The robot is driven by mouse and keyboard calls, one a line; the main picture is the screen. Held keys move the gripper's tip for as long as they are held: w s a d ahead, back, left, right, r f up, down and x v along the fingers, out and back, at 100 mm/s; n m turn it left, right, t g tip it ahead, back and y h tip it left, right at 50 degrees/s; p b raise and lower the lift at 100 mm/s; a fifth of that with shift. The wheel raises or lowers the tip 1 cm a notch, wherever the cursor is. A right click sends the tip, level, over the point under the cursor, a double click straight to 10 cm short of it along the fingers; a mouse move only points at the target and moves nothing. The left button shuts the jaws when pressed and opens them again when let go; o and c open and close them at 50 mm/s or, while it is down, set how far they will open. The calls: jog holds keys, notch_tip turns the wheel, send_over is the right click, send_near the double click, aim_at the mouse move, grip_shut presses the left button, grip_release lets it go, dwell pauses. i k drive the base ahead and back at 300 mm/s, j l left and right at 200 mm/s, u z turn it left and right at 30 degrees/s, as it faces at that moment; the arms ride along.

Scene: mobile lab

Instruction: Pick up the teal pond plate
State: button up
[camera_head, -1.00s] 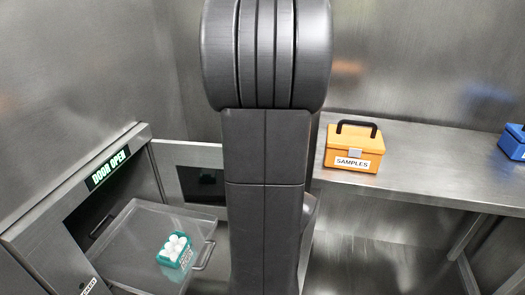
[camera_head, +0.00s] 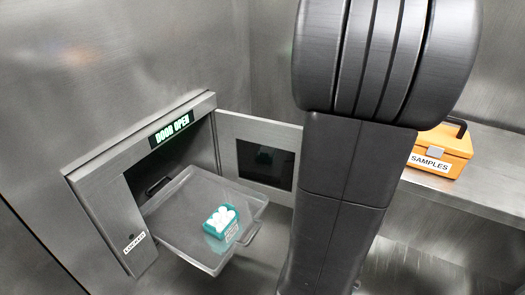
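The teal pond plate (camera_head: 214,231) is a small teal block-shaped holder with several white rounded pieces on top and a printed label on its side. It sits toward the front right of a clear tray (camera_head: 180,212) pulled out of a wall unit. My arm crosses the right half of the view, apart from the plate. My gripper is not in view.
The wall unit has a sign (camera_head: 171,130) reading DOOR OPEN. Its door (camera_head: 228,132) with a dark window stands open behind the tray. The tray has a handle (camera_head: 251,234) at its front. An orange SAMPLES box (camera_head: 455,143) stands on a metal bench (camera_head: 480,196) at right.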

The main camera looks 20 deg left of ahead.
aim_at(222, 221)
jog(key=j+u, duration=0.15)
jog(key=j, duration=0.25)
jog(key=i+j+u, duration=0.2)
jog(key=j, duration=0.15)
jog(key=j+u, duration=0.15)
jog(key=j, duration=0.25)
jog(key=i+j+u, duration=0.2)
jog(key=j, duration=0.15)
